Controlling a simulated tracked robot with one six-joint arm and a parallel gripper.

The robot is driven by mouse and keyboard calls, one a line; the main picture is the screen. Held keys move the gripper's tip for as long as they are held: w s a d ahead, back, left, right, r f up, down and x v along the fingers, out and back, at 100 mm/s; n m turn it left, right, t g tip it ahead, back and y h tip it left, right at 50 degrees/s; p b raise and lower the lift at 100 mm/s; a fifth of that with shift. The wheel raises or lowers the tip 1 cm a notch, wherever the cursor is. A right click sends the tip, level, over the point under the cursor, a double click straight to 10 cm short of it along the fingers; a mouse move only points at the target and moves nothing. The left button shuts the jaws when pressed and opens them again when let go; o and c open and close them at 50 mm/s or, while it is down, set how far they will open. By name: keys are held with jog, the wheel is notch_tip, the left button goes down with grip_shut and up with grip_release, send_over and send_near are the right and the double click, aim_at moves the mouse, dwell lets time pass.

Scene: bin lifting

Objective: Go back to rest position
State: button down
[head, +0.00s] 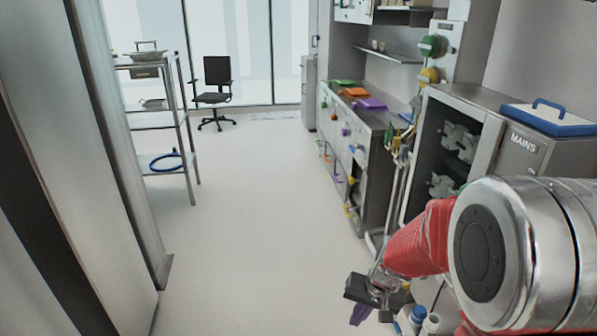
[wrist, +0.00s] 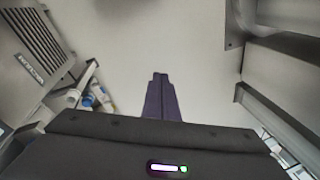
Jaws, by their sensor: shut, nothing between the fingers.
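My gripper (head: 361,312) is low in the head view, at the end of my red-sleeved arm right of centre, above the pale floor. In the wrist view its two dark purple fingers (wrist: 161,98) lie together, pointing out over bare floor. It is shut and nothing shows between the fingers. My arm hides part of the floor and the cabinet front at the lower right.
Bottles (head: 418,315) stand beside my gripper on its right. A grey cabinet marked MAINS (head: 522,143) and a workbench (head: 372,118) line the right. A metal shelf trolley (head: 188,135) and office chair (head: 212,95) stand at the left. The middle floor is clear.

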jog(key=s+r+n+t+h, duration=0.1)
jog(key=s+r+t, duration=0.1)
jog(key=s+r, duration=0.7)
jog(key=s+r+n+t+h, duration=0.1)
jog(key=s+r+n, duration=0.1)
jog(key=s+r, duration=0.7)
notch_tip(320, 180, up, 5)
jog(key=shift+s+d+f+t, duration=0.15)
jog(key=shift+s+d+t, duration=0.05)
jog(key=shift+d+t, duration=0.2)
jog(key=shift+d, duration=0.1)
dwell(0.4)
